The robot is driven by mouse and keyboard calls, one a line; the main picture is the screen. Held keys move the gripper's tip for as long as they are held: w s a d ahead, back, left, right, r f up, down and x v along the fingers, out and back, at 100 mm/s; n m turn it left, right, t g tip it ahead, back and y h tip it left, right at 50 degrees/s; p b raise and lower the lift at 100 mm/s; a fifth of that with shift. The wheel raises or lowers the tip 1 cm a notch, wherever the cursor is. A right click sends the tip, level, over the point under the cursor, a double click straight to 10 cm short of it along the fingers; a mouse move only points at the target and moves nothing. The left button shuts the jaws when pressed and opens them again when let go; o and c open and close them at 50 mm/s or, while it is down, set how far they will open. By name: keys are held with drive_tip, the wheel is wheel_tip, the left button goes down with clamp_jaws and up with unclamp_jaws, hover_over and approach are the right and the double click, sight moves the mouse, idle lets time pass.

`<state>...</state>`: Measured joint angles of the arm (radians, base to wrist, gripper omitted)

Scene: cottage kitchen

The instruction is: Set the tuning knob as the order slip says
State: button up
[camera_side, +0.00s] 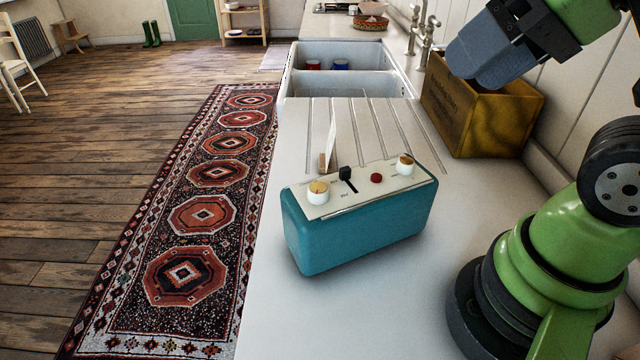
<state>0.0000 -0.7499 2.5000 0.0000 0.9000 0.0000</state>
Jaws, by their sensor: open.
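A teal radio-like box (360,235) with a cream top panel stands on the white counter. On its panel are a white knob with a tan cap at the left (318,192), a similar knob at the right (405,164), a black lever (346,175) and a red button (376,178). The labels are too small to read, so I cannot tell which knob is for tuning. A white slip (331,137) stands nearly edge-on in a wooden holder behind the box; its writing is hidden. My gripper (482,68) is open, above and right of the box, touching none of these controls.
A wooden crate (482,112) stands against the wall, below and behind my gripper. A white double sink (345,72) with a tap (424,40) lies beyond the grooved drainer. The counter in front of the box (340,315) is clear.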

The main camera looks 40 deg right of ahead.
drive_tip(key=shift+c, duration=0.9)
